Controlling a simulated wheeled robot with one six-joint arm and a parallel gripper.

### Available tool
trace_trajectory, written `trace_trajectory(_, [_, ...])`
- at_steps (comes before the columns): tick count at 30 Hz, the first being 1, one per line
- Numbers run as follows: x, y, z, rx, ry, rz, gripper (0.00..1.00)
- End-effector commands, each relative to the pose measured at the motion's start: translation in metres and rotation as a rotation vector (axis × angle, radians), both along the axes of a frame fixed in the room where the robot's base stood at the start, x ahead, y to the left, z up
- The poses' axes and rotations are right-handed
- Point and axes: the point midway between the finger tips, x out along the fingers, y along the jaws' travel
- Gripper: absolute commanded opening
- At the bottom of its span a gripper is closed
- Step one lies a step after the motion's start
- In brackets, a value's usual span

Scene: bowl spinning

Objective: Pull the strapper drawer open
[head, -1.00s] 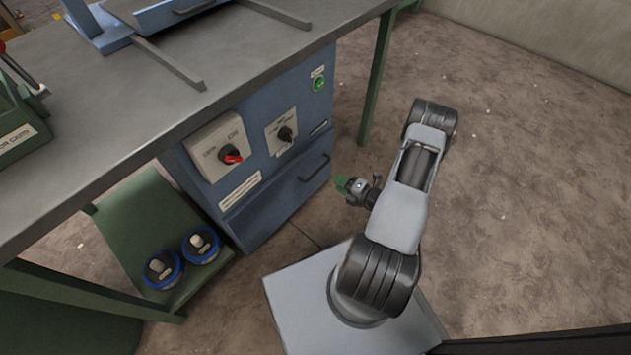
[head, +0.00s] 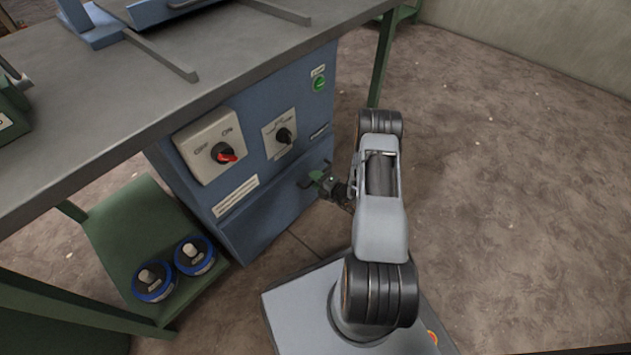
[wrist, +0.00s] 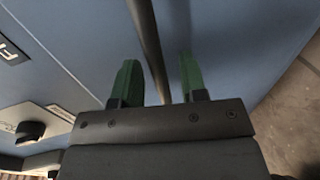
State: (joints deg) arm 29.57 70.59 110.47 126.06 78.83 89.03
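The strapper drawer (head: 262,222) is the blue lower front of the machine under the table, and it looks closed. In the head view its handle is mostly covered by my gripper (head: 317,180), whose green fingers are at the drawer front. In the wrist view the dark bar handle (wrist: 146,30) runs between my gripper's (wrist: 160,75) two green fingers. The fingers are apart, with the bar nearer the left finger and a clear gap to the right one. I cannot tell whether the left finger touches the bar.
Above the drawer are a red-knobbed switch box (head: 210,146), a black dial (head: 283,136) and a green button (head: 319,83). The grey tabletop (head: 140,95) overhangs. Two blue-rimmed round items (head: 153,281) sit on the green shelf (head: 135,225). The floor to the right is clear.

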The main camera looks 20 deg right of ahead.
Motion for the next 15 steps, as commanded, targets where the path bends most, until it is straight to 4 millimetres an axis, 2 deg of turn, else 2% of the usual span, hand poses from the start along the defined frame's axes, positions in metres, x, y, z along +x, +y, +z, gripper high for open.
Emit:
trace_trajectory(13, [0.0072,0.0032,-0.0009,0.000,-0.001,-0.001,0.39])
trace_trajectory(15, [0.0071,0.0031,-0.0009,0.000,-0.001,-0.001,0.33])
